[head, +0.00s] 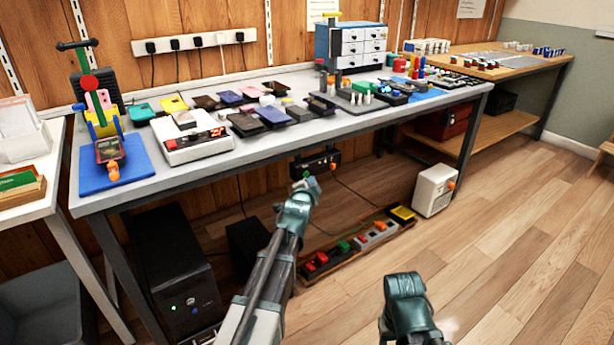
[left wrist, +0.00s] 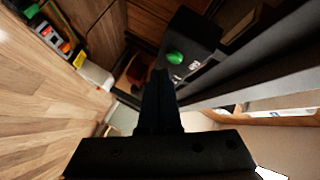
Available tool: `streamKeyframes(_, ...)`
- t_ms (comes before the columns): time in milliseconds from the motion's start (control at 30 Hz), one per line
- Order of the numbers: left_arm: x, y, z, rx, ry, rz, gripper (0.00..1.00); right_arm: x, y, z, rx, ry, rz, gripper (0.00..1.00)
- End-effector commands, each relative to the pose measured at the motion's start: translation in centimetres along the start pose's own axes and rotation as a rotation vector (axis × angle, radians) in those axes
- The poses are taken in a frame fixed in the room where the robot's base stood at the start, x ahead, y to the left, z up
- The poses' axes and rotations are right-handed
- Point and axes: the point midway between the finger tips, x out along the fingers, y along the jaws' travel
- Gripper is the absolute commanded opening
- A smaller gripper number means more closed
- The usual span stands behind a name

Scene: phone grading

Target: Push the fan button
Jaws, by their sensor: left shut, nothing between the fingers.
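A black control box (head: 316,163) is mounted under the front edge of the workbench, with an orange knob at its right end. In the left wrist view the box (left wrist: 190,36) shows a round green button (left wrist: 175,58) beside small white labels. I cannot read whether they mark the fan. My left gripper (head: 310,184) is just in front of the box, near its left part. In the left wrist view its fingers (left wrist: 158,76) are shut and empty, pointing at the box just below the green button. Contact cannot be told. My right gripper (head: 404,284) hangs low over the floor; its fingers are unclear.
The workbench (head: 215,160) holds phones, trays and a drawer cabinet (head: 350,47).

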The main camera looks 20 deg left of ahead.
Motion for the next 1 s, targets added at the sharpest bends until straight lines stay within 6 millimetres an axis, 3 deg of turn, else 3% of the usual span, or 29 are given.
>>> streamKeyframes(1000, 0.84, -0.64, 0.62, -0.001, -0.001, 0.000, 0.00, -0.02, 0.00, 0.00, 0.000, 0.000, 0.000, 0.57)
